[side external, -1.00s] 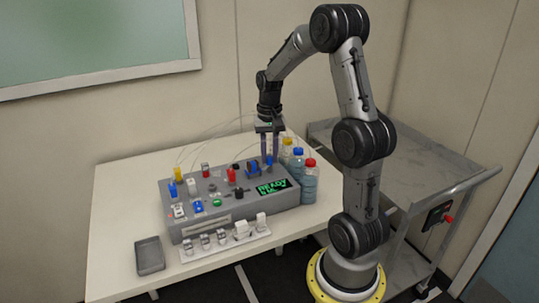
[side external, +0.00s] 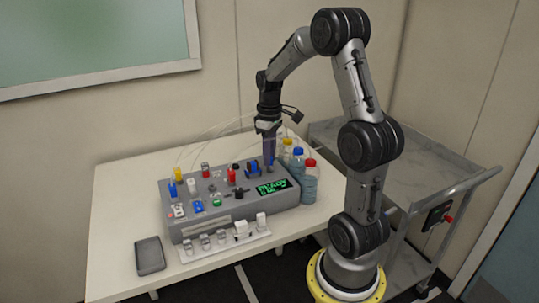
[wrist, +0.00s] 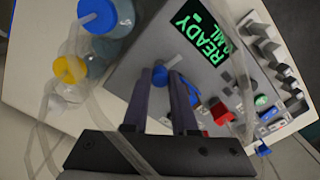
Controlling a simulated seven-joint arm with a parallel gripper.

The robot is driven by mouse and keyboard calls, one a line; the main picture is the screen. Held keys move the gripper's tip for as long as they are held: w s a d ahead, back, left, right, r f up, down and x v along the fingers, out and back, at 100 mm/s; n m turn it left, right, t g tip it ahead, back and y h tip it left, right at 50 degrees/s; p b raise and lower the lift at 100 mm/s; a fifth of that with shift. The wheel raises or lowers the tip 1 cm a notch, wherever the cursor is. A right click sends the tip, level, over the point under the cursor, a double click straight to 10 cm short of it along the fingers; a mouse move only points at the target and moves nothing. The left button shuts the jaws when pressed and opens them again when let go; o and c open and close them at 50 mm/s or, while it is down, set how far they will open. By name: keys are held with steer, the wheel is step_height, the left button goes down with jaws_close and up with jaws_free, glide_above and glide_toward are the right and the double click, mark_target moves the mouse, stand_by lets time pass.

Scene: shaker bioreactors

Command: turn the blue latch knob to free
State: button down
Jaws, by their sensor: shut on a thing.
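My gripper (side external: 269,162) points straight down at the right rear of the grey bioreactor console (side external: 205,223). In the wrist view, my gripper (wrist: 167,76) is shut on the blue latch knob (wrist: 159,74), its fingertips on either side. The knob's blue top shows beside the left finger; a pale grey bar sticks out between the tips. The fingers hide much of the knob, and its exact angle cannot be told. Another blue part (wrist: 190,91) shows partly behind the right finger. The green display (side external: 272,187) reads READY with a small ML line.
Capped bottles stand close by at the console's right end, with red (side external: 310,163), blue (side external: 298,151) and yellow caps. Clear tubes arch over the back of the console. A grey tray (side external: 150,256) and a white rack (side external: 225,243) lie in front.

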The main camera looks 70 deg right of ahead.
steer(key=shift+r+n, duration=0.1)
steer(key=shift+n, duration=0.7)
steer(key=c, duration=0.7)
jaws_free()
step_height(320, 180, up, 14)
steer(key=shift+w, duration=0.1)
